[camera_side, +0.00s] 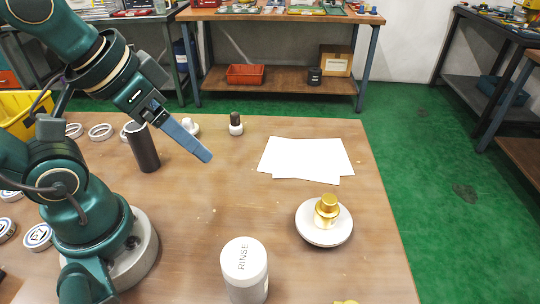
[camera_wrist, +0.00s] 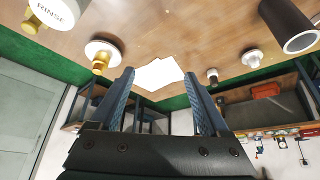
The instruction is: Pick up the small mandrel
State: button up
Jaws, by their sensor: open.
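No piece is marked as the small mandrel, and I cannot tell which one it is. A stepped brass piece (camera_side: 327,207) stands upright on a round white dish (camera_side: 309,236); it also shows in the wrist view (camera_wrist: 100,62). A small dark-topped peg with a white base (camera_side: 236,124) stands farther back, and it shows in the wrist view (camera_wrist: 212,76). My gripper (camera_side: 207,157) is in the air above the table, between the dark cylinder and the paper, apart from these pieces. In the wrist view my gripper (camera_wrist: 158,77) has its fingers wide apart with nothing between them.
A tall dark cylinder (camera_side: 143,150) stands left of my gripper, near a white piece on a small dish (camera_side: 191,127). A white RINSE jar (camera_side: 245,272) stands in front. White paper (camera_side: 305,158) lies at the back right. Several rings (camera_side: 100,132) lie left. The table's middle is clear.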

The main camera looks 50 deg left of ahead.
notch_tip(320, 180, up, 4)
jog(key=f, duration=0.1)
jog(key=m+y, duration=1.2)
jog(key=m, duration=1.1)
send_over(187, 125)
jog(key=s+d, duration=0.2)
jog(key=d, duration=0.1)
jog(key=shift+m+t, duration=0.5)
jog(key=shift+t, duration=0.1)
notch_tip(187, 125, down, 16)
jog(key=shift+w+r, duration=0.1)
jog(key=shift+f, duration=0.6)
jog(key=shift+w+a+f, duration=0.1)
jog(key=shift+a, duration=0.1)
jog(key=shift+x, duration=2.35)
grip_shut()
